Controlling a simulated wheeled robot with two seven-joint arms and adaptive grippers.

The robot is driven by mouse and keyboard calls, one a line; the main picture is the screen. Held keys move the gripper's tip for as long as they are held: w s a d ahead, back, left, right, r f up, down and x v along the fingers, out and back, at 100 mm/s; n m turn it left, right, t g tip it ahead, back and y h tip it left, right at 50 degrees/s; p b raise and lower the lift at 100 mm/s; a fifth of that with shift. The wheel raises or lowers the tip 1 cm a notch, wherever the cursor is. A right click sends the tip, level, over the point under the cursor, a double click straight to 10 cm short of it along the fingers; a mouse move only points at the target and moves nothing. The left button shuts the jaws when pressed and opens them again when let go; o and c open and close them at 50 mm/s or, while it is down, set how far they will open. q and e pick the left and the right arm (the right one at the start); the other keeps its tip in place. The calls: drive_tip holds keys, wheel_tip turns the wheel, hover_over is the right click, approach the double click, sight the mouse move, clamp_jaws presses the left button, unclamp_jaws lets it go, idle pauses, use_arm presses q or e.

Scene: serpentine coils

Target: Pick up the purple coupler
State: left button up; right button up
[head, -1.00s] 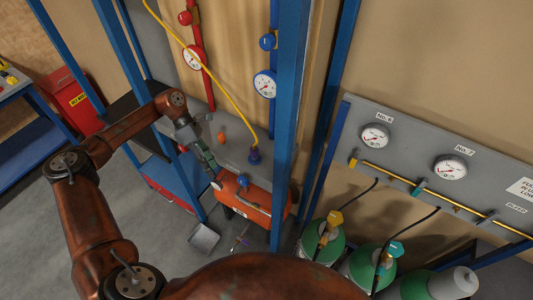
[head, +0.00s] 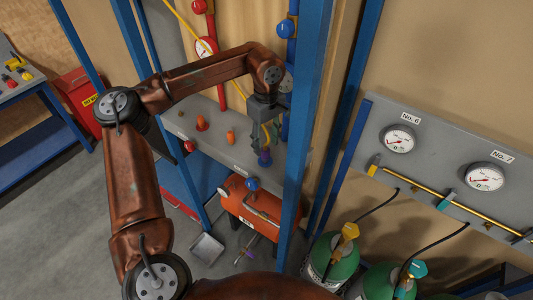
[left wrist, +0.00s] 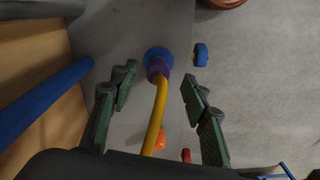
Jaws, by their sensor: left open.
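The purple coupler (head: 264,155) is at the lower end of a yellow hose, on the grey shelf in the head view. In the left wrist view the purple coupler (left wrist: 157,68) sits at a round blue piece, with the yellow hose (left wrist: 155,118) running toward the camera. My left gripper (head: 264,138) is open and points down just above the coupler. In the left wrist view its green fingers (left wrist: 158,82) stand apart on either side of the coupler and hose, with gaps on both sides. My right gripper is not in view.
A blue post (head: 307,120) stands close to the right of the coupler. Orange knobs (head: 230,136) sit on the shelf to the left. A blue-knobbed valve (head: 252,184) and an orange tank (head: 245,205) are below. Gauges and a red pipe are behind.

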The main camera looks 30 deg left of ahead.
sight(265, 145)
use_arm(q)
drive_tip(key=f, duration=0.3)
drive_tip(key=f+p, duration=0.1)
drive_tip(key=f, duration=0.1)
drive_tip(key=shift+w+a, duration=0.15)
drive_tip(key=shift+a, duration=0.1)
drive_tip(key=shift+c, duration=0.4)
drive_tip(key=shift+r, duration=0.1)
clamp_jaws()
